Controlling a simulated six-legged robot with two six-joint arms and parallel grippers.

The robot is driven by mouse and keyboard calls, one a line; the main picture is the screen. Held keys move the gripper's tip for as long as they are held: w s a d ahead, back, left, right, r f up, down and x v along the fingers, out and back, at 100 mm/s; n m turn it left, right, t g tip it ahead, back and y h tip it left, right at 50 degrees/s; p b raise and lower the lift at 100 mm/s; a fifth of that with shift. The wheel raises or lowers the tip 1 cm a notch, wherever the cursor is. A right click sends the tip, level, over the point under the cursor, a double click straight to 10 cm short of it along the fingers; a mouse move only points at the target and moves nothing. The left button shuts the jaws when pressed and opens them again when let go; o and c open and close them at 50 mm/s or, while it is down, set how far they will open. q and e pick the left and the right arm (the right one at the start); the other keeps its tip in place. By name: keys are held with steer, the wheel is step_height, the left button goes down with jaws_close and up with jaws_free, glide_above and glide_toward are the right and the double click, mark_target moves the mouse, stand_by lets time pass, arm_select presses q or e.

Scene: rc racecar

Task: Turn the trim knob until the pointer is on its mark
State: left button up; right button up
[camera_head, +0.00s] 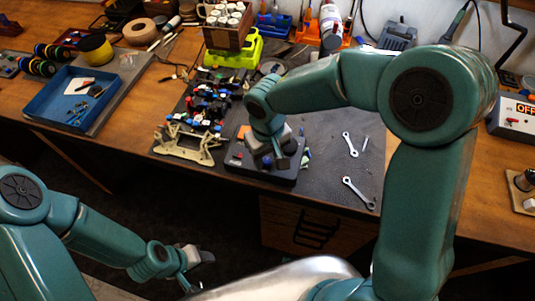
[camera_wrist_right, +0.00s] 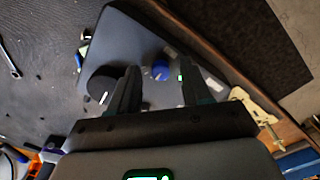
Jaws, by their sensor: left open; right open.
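A dark control box (camera_head: 250,173) sits on the mat near the bench's front edge; it also shows in the right wrist view (camera_wrist_right: 125,38). On it are a black knob (camera_wrist_right: 99,88) with a white pointer line and a smaller blue knob (camera_wrist_right: 160,71). I cannot tell which is the trim knob, and its mark is not clear. My right gripper (camera_head: 275,163) is over the box, open, pointing down. In the right wrist view its fingers (camera_wrist_right: 159,78) appear either side of the blue knob; contact cannot be told. My left gripper (camera_head: 197,262) is open and empty, below the bench edge.
A cream car part (camera_head: 187,147) and car assembly (camera_head: 205,105) lie left of the box. Wrenches (camera_head: 350,144) lie on the mat to the right. A blue tray (camera_head: 45,112) is far left. A box with an OFF sign (camera_head: 515,118) stands far right.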

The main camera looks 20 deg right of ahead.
steer(key=shift+w+a+f, duration=0.1)
steer(key=shift+w+f, duration=0.15)
steer(key=shift+f, duration=0.15)
steer(key=shift+s, duration=0.25)
steer(key=shift+w, duration=0.1)
jaws_close()
steer(key=shift+n+b, duration=0.3)
steer(key=shift+n, duration=2.7)
